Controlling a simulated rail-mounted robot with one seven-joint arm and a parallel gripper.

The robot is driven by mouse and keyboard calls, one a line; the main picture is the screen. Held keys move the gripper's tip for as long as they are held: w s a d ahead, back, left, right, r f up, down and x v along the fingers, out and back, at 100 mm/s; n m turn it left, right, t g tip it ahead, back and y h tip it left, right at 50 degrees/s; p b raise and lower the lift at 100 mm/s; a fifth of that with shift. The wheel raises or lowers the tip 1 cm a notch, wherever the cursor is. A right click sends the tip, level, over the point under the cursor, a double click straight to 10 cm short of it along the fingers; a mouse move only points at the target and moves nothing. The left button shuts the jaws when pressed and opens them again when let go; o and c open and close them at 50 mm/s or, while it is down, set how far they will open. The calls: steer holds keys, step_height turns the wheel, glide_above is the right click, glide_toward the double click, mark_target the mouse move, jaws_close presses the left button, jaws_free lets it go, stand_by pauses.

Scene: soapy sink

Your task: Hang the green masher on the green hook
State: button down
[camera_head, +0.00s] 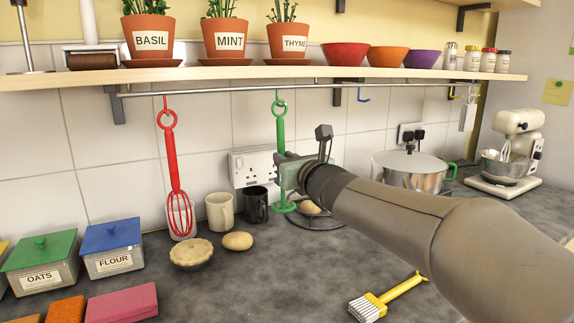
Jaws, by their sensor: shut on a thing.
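The green masher (280,128) stands upright below the rail, with its ring at the top and its flat mashing head (284,207) at the bottom. The green hook (277,93) is on the rail (220,89) at the masher's ring. The ring overlaps the hook in the picture, but I cannot tell whether it is threaded on it. My gripper (284,172) is shut on the masher's shaft below the ring; its body hides part of the shaft.
A red whisk (175,180) hangs to the left; blue (363,97) and yellow (454,95) hooks are to the right. Cream (220,211) and black (256,206) mugs stand below, near a steel pot (415,174). A yellow brush (388,298) lies on the front counter.

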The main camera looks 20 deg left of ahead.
steer(key=shift+w+a+f+t+y+b, duration=0.15)
steer(key=shift+w+a+t+y+b, duration=0.15)
steer(key=shift+b, duration=1.65)
steer(key=c, duration=1.3)
jaws_free()
steer(key=b+v, duration=0.1)
steer(key=v, duration=1.6)
steer(key=w+d+f+m+t+h+p, duration=0.1)
steer(key=w+d+f+m+h+p, duration=0.1)
steer(key=d+m+h+p, duration=0.35)
steer(key=w+d+f+m+h+p, duration=0.1)
steer(key=d+f+m+h+p, duration=0.15)
steer(key=d+m, duration=0.55)
steer(key=s+d+f+m+g+h+p, duration=0.45)
steer(key=d+f+m, duration=0.2)
steer(key=m, duration=0.75)
steer(key=s+d+f+m+g+p, duration=0.1)
steer(key=s+f+m+g+p, duration=0.2)
steer(key=s+m, duration=0.5)
steer(key=s+d+f+m+g+p, duration=0.2)
steer(key=s+f+m+g, duration=0.2)
steer(key=s+m, duration=0.5)
steer(key=shift+s+d+g+h+p, duration=0.2)
steer(key=shift+s+g+h+p, duration=0.2)
steer(key=shift+s+g, duration=0.75)
